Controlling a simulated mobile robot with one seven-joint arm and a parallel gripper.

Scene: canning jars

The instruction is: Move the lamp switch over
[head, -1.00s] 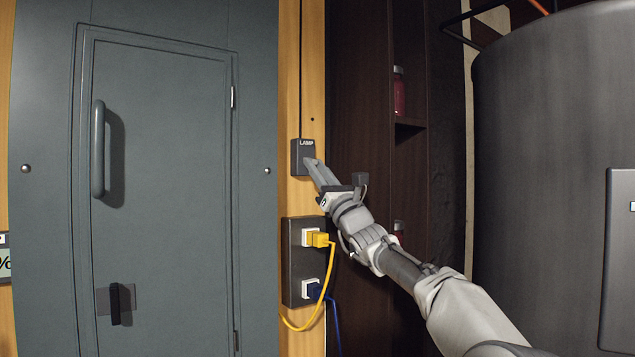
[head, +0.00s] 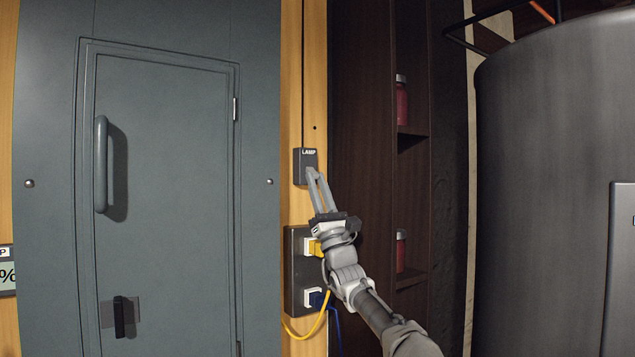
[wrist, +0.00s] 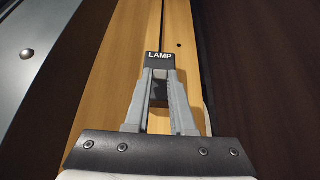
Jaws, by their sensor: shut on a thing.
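The lamp switch is a small dark box (head: 306,160) marked LAMP on the wooden post, in the middle of the head view. It also shows in the wrist view (wrist: 160,61), just beyond my fingertips. My gripper (head: 312,172) reaches up to the lower part of the box from below. In the wrist view my two fingers (wrist: 160,78) come together at the box's face, shut on the small switch lever. The lever itself is hidden between the fingertips, so I cannot tell which way it points.
An outlet panel (head: 292,270) with a yellow plug (head: 314,247) and a blue plug (head: 318,299) is below, partly behind my wrist. A grey door with a handle (head: 101,165) is at left. Dark shelves with red bottles (head: 401,100) and a large grey tank (head: 550,130) are at right.

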